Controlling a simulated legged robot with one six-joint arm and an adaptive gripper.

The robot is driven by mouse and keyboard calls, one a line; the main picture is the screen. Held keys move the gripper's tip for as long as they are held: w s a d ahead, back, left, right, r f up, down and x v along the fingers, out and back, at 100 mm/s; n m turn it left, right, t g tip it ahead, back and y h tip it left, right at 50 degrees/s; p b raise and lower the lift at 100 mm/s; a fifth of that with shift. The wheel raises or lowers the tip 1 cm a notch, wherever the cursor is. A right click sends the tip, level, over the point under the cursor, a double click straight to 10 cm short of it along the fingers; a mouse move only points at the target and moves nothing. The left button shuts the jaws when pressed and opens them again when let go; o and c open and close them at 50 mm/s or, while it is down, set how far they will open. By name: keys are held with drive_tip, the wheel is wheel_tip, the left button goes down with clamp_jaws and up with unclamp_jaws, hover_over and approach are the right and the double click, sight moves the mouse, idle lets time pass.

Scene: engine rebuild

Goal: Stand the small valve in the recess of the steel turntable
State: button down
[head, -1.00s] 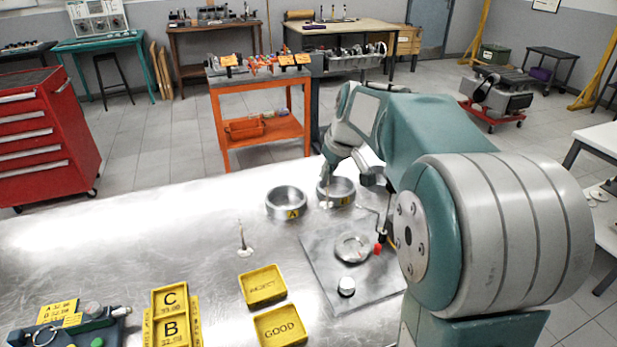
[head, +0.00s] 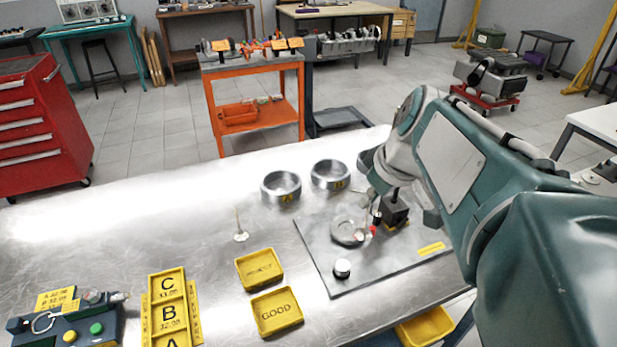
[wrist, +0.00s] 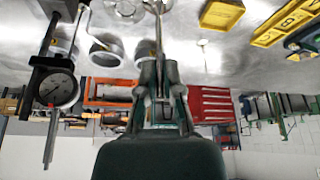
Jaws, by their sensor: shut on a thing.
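My gripper (wrist: 160,80) is shut on the stem of a slim steel valve (wrist: 158,35), whose head points away from the fingers. In the head view my gripper (head: 370,192) is at the right of the bench, with the valve head (head: 361,235) hanging low at the right side of the steel turntable (head: 340,226). The turntable is a round disc with a recess on a grey plate. In the wrist view the turntable (wrist: 122,8) shows just left of the valve head. I cannot tell whether the head touches it. Another valve (head: 240,236) stands on the bench to the left.
A dial gauge (wrist: 58,88) on a stand with a black base (head: 395,213) is close to the turntable's right. A small metal knob (head: 342,268) sits in front. Two metal rings, A (head: 281,187) and B (head: 330,175), are behind. Yellow trays (head: 276,312) lie left.

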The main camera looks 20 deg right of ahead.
drive_tip(key=shift+w+d+f, duration=0.7)
drive_tip(key=shift+w+f, duration=1.4)
drive_tip(key=shift+w+d+f, duration=0.75)
drive_tip(key=shift+w+f, duration=1.35)
drive_tip(key=shift+f, duration=0.05)
drive_tip(key=shift+w+d+f, duration=0.7)
drive_tip(key=shift+w+f, duration=1.4)
drive_tip(key=c, duration=0.8)
unclamp_jaws()
drive_tip(key=shift+f, duration=0.1)
